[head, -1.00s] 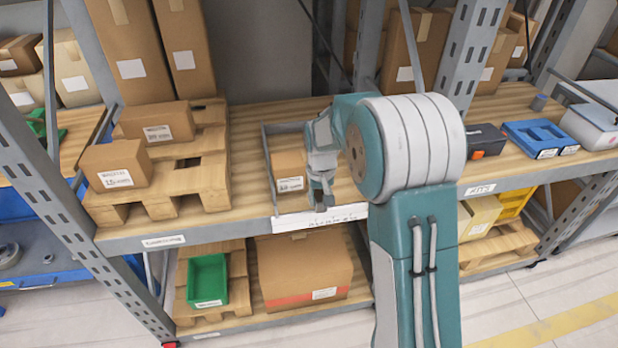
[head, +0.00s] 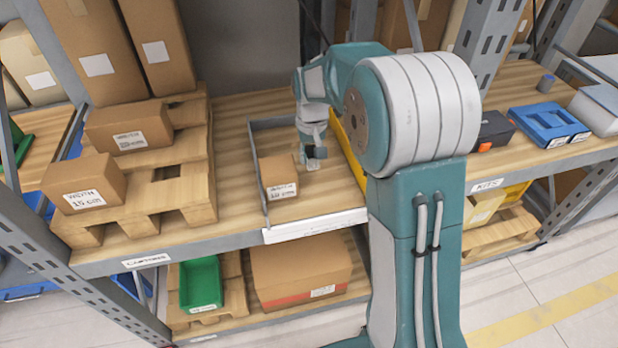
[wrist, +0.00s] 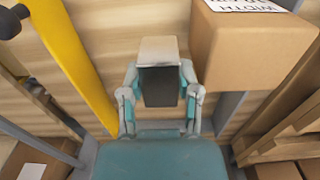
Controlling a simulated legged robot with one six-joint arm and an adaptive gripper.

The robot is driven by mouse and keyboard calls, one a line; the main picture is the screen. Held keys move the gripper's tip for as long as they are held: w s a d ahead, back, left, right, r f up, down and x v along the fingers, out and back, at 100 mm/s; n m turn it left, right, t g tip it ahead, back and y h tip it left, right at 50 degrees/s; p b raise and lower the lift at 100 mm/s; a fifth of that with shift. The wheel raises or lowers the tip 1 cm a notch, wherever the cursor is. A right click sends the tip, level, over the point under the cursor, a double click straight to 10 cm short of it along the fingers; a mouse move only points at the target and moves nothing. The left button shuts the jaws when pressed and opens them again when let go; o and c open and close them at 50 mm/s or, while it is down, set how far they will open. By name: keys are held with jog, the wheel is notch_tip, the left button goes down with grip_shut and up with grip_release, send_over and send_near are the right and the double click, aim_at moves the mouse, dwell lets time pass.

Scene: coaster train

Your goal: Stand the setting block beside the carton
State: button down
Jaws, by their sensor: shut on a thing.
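The carton (head: 278,180), a brown box labelled 10 cm, stands in the left part of a railed bay on the shelf. It also shows at the right of the wrist view (wrist: 245,50). My gripper (head: 313,154) is low in the bay, to the right of the carton in the head view. In the wrist view my gripper (wrist: 160,95) is shut on the setting block (wrist: 158,85), a small block with a dark face and a pale top. A gap shows between block and carton. I cannot tell whether the block touches the shelf.
A grey rail (head: 257,175) runs left of the carton, and a yellow bar (head: 348,160) runs right of my gripper. A white lip (head: 315,225) closes the bay's front. A pallet (head: 185,195) with cartons stands left. Bare shelf lies behind the carton.

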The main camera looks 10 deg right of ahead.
send_over(309, 185)
notch_tip(309, 185, down, 4)
jog(key=shift+f, duration=0.1)
jog(key=shift+a+f, duration=0.1)
jog(key=shift+f, duration=0.15)
notch_tip(309, 185, down, 3)
jog(key=shift+f, duration=0.1)
jog(key=shift+d+f, duration=0.1)
jog(key=shift+d, duration=0.1)
jog(key=shift+f, duration=0.1)
jog(key=c, duration=0.6)
grip_release()
jog(key=shift+a, duration=0.2)
